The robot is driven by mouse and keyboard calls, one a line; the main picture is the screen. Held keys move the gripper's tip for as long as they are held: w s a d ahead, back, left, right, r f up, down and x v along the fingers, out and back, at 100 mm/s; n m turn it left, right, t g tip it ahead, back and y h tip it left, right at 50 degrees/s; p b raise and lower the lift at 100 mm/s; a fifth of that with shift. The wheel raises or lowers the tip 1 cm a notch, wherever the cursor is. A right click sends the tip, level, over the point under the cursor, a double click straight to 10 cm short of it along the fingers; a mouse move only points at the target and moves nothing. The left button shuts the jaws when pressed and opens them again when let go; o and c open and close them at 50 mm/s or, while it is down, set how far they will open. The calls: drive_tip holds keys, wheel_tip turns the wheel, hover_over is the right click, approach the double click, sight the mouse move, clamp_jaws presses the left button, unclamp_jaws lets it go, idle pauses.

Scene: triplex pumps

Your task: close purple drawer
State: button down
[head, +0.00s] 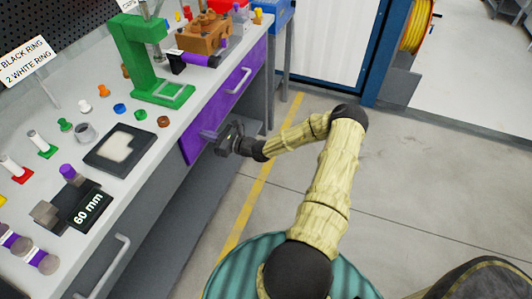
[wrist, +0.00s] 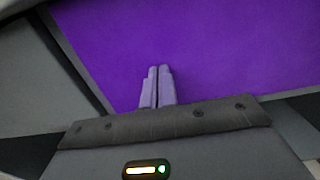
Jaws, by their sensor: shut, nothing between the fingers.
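The purple drawer (head: 230,92) is set in the front of the workbench, with a pale bar handle (head: 238,80) on its face. The drawer front looks about flush with the bench front; I cannot tell if a small gap is left. My gripper (head: 214,134) is at the near, lower end of the drawer front. In the wrist view my gripper (wrist: 157,87) is shut and empty, its fingers pointing at the purple drawer face (wrist: 210,50), which fills most of that view. I cannot tell whether the fingertips touch it.
A grey drawer with a handle (head: 108,265) is nearer in the bench. The bench top (head: 150,150) holds a green press (head: 145,60), a black-framed tray (head: 120,150), a 60 mm block (head: 85,208) and several small parts. The floor right of the bench is open, with a yellow line (head: 262,180).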

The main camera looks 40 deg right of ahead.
drive_tip(key=shift+w+a+r, duration=0.15)
drive_tip(key=shift+a+r, duration=0.05)
drive_tip(key=shift+r, duration=0.05)
drive_tip(key=p+v, duration=0.2)
drive_tip(key=v, duration=1.2)
drive_tip(key=shift+s+d+f, duration=0.15)
drive_tip(key=shift+s+f, duration=0.1)
drive_tip(key=shift+f, duration=0.05)
